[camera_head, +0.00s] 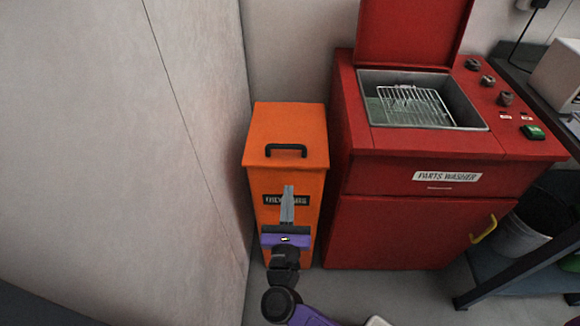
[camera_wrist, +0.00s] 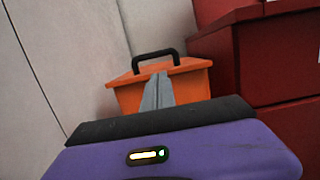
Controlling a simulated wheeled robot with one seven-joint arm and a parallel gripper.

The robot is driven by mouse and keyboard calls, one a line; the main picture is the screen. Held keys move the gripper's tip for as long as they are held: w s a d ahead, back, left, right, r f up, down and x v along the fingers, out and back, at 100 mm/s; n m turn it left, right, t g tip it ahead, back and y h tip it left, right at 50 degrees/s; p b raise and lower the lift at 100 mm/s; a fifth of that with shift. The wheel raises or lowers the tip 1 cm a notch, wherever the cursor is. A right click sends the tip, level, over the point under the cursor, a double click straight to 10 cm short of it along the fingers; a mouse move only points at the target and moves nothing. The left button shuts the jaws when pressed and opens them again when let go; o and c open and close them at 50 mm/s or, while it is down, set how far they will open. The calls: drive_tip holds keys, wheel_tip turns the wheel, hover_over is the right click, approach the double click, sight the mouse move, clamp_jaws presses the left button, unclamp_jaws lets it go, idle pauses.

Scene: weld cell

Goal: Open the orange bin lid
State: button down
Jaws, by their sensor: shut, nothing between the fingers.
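The orange bin (camera_head: 264,232) stands on the floor between the pale wall and the red parts washer. Its lid (camera_head: 283,119) is shut, with a black handle (camera_head: 286,148) near the front edge. The handle (camera_wrist: 155,56) also shows in the wrist view, beyond and above the fingers. My gripper (camera_head: 288,188) is in front of the bin and hides part of the dark label on its front. In the wrist view my gripper (camera_wrist: 158,76) has its grey fingers together, with nothing between them. In the head view the fingertips appear below the handle, apart from it.
The red parts washer (camera_head: 380,228) stands close to the bin's right side, its own lid raised and a wire basket (camera_head: 412,106) inside. The pale wall (camera_head: 120,150) is close on the left. A dark bench (camera_head: 525,278) with a grey bucket (camera_head: 518,238) is at the right.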

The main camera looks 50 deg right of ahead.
sight(290, 166)
drive_tip(key=p+x, duration=0.1)
drive_tip(key=x, duration=0.9)
drive_tip(key=shift+p, duration=0.3)
drive_tip(key=shift+r, duration=0.1)
